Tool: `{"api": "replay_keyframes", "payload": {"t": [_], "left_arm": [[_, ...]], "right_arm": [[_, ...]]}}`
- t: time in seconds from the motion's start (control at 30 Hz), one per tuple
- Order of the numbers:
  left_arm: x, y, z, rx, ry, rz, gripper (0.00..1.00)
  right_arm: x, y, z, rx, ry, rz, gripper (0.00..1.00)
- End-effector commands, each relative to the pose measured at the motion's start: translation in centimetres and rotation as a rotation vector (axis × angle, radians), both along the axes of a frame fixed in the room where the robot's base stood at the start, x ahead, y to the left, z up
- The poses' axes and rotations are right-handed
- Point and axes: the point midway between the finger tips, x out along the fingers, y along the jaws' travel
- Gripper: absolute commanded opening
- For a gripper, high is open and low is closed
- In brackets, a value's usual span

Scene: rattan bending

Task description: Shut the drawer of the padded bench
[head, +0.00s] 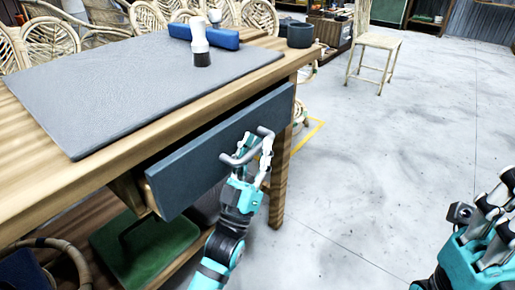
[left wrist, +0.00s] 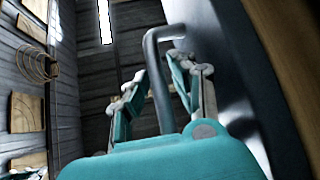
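The padded bench is a wooden table with a grey padded top (head: 130,85). Its dark blue-grey drawer (head: 195,170) stands partly open, its front panel out from the frame with the wooden side showing at the left. My left gripper (head: 253,150) is at the drawer's grey bar handle (head: 229,160). In the left wrist view the handle (left wrist: 160,95) passes between the fingers, which close in on it from both sides. My right gripper (head: 489,212) is at the lower right, away from the bench; its finger opening is unclear.
On the bench are a white bottle with a dark base (head: 200,45), a blue roll (head: 205,35) and a dark cup (head: 300,35). A green box (head: 145,250) sits on the lower shelf. A chair (head: 375,48) stands beyond; the floor to the right is clear.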

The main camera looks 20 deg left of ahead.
Motion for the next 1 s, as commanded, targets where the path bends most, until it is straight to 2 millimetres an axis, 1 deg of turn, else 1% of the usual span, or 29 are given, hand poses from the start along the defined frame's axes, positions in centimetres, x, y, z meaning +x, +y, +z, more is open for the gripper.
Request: {"api": "replay_keyframes", "payload": {"t": [0.07,0.2,0.27,0.67,0.77,0.87,0.93,1.0], "left_arm": [[0.0,0.0,0.0,0.0,0.0,0.0,0.25],[0.0,0.0,0.0,-0.001,0.0,-0.001,0.06],[0.0,0.0,0.0,-0.001,0.0,-0.001,0.0],[0.0,0.1,0.0,-0.001,0.0,-0.001,0.0],[0.3,0.8,0.0,0.001,0.002,-0.002,0.0],[0.9,2.3,0.1,0.003,0.003,-0.001,0.0],[1.2,3.4,0.1,0.001,0.001,-0.001,0.0],[1.4,3.9,0.0,-0.001,0.002,-0.002,0.0]], "right_arm": [[0.0,0.0,0.0,0.001,0.0,0.0,0.0],[0.0,0.0,0.0,0.001,-0.001,0.0,0.0],[0.0,0.0,0.0,0.001,-0.001,0.0,0.0],[0.2,0.0,-0.2,0.001,0.006,0.0,0.0],[0.2,0.0,0.1,0.002,0.005,0.0,0.0],[0.1,-0.1,0.3,0.005,0.004,0.001,0.0],[0.1,-0.1,0.1,0.008,0.018,0.001,0.0],[0.2,-0.2,-0.4,0.009,0.034,0.001,0.0]]}}
